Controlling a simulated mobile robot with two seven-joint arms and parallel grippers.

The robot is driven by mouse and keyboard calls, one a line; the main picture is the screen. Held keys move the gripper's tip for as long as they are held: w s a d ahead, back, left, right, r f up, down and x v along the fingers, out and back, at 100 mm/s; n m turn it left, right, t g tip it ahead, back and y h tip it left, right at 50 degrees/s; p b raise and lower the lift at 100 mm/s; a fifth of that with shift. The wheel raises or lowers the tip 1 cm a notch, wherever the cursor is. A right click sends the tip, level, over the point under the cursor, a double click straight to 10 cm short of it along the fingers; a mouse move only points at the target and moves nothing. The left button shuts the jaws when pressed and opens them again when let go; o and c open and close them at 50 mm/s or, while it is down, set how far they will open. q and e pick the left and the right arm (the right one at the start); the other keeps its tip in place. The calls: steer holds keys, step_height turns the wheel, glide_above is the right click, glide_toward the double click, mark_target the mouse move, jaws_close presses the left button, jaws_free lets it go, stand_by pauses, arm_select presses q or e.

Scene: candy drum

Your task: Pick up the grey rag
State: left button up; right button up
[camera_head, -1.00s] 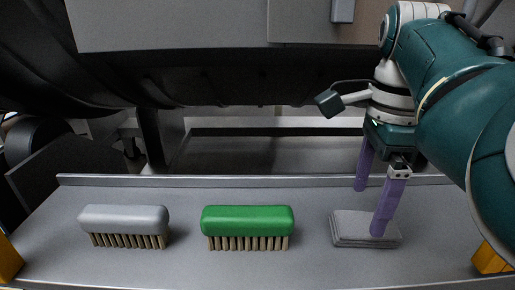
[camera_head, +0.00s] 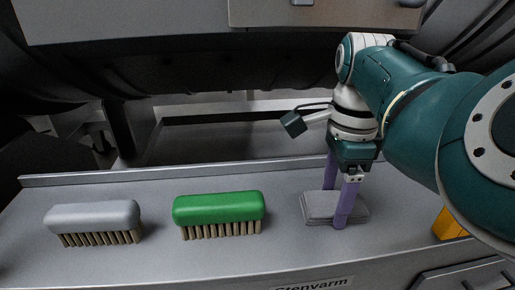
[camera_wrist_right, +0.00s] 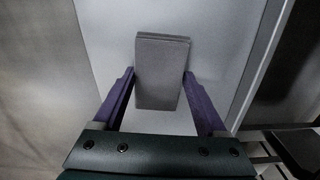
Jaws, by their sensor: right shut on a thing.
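The grey rag (camera_head: 318,208) is a folded, layered pad lying on the grey shelf (camera_head: 160,265) at the right in the head view. It also shows in the right wrist view (camera_wrist_right: 160,75) between the two purple fingers. My right gripper (camera_head: 336,205) comes down from above with one finger on the near side of the rag and the other behind it. In the wrist view the right gripper (camera_wrist_right: 158,88) is shut on the rag, with its fingers at the two sides. The rag looks still on or very close to the shelf. My left gripper is not in view.
A green brush (camera_head: 218,207) stands bristles down left of the rag, with a grey brush (camera_head: 92,216) further left. A yellow object (camera_head: 449,224) is at the right, partly behind my arm. A raised lip (camera_head: 110,176) runs along the shelf's back edge. A dark drum hangs above.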

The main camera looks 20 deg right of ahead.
mark_target(334, 200)
steer(key=c, duration=0.5)
step_height(334, 200, up, 10)
steer(key=shift+r+b, duration=0.1)
steer(key=shift+b, duration=0.35)
